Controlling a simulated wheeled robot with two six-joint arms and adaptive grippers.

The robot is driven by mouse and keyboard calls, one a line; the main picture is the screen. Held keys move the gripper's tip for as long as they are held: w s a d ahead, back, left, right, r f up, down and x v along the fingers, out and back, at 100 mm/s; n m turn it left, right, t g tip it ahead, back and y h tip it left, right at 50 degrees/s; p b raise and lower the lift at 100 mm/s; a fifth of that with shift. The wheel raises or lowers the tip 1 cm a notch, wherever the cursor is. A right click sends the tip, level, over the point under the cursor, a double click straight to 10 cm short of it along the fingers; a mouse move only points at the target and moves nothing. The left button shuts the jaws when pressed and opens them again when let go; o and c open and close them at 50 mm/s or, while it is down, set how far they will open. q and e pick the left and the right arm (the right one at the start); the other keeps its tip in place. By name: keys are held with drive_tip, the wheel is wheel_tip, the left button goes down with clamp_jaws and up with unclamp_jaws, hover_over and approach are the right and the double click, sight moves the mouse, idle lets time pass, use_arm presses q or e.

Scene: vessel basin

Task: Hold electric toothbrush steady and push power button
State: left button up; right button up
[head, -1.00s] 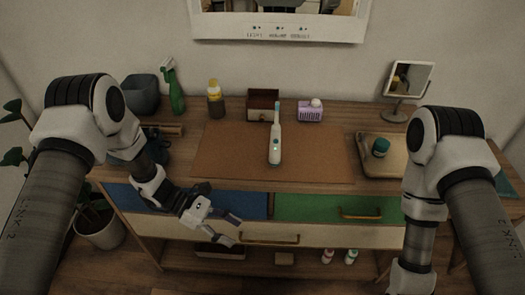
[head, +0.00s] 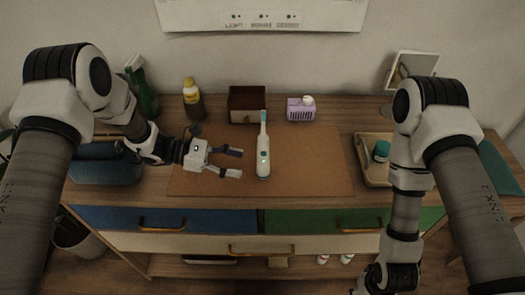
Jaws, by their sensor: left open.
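The electric toothbrush (head: 263,163) stands near the middle of the brown mat (head: 310,165) in the head view. It has a white body, a blue-green head, a dark teal button and a small green light. My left gripper (head: 241,163) is open just left of the toothbrush, over the mat. Its fingers point right toward the toothbrush's body, and nothing is between them. My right arm hangs down in front of the cabinet at the lower right. My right gripper (head: 377,286) is partly cut off at the bottom edge, so its jaws cannot be made out.
Behind the mat stand a yellow-capped bottle (head: 194,103), a dark wooden box (head: 247,104) and a purple basket (head: 300,108). A tray (head: 364,165) with a teal jar (head: 381,151) is on the right, near a mirror (head: 412,70). The mat's right half is clear.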

sight(259, 167)
use_arm(q)
drive_tip(key=b+x, duration=0.1)
drive_tip(key=x, duration=0.6)
drive_tip(key=shift+w+f, duration=0.15)
use_arm(e)
drive_tip(key=shift+w+f, duration=0.2)
drive_tip(key=shift+f, duration=0.7)
use_arm(q)
drive_tip(key=shift+c, duration=0.3)
drive_tip(key=c, duration=0.7)
use_arm(e)
clamp_jaws()
idle(0.6)
